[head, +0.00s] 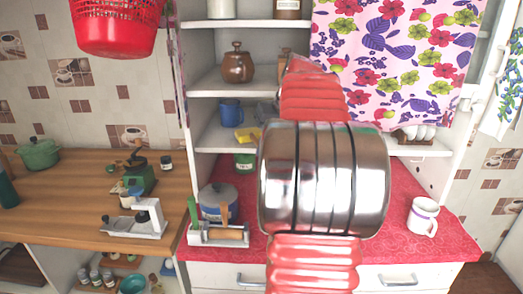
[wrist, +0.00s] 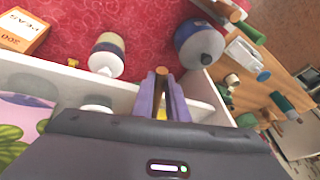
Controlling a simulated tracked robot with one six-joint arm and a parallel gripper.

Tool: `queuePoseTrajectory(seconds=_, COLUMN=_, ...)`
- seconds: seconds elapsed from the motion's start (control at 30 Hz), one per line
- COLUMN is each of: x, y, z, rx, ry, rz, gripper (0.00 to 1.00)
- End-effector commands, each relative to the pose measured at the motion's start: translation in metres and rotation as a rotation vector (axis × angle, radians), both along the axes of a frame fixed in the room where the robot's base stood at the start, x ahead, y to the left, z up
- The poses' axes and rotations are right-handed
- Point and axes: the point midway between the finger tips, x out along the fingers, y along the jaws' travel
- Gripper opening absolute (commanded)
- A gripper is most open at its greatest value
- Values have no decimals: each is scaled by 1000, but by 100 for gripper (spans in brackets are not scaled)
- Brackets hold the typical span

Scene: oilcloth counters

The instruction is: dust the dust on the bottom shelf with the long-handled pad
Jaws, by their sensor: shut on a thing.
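My gripper (wrist: 165,92) shows in the wrist view as two purple fingers closed around a brown wooden handle (wrist: 163,80), seemingly that of the long-handled pad. The pad itself I cannot make out. In the head view my red ribbed arm and its silver joint hide the gripper. The bottom shelf (head: 212,143) is the lowest white board, above the red counter. It holds a blue mug (head: 230,112) and a yellow item (head: 247,135); the arm covers its middle. The white shelf edge (wrist: 70,78) crosses the wrist view beyond the fingers. I cannot make out any dust.
A grey-blue pot (head: 217,197) and a wooden-handled caddy (head: 218,235) stand on the red counter (head: 400,180), with a white mug (head: 423,216) at right. A brown pot (head: 237,66) is on the shelf above. A flowered curtain (head: 400,55) hangs over the right side.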

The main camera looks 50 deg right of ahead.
Motion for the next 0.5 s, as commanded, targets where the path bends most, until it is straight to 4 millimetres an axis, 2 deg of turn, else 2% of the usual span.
queuePoseTrajectory(seconds=0.5, x=-11, y=-9, z=-1, rx=-1, ry=0, rz=-1, gripper=0)
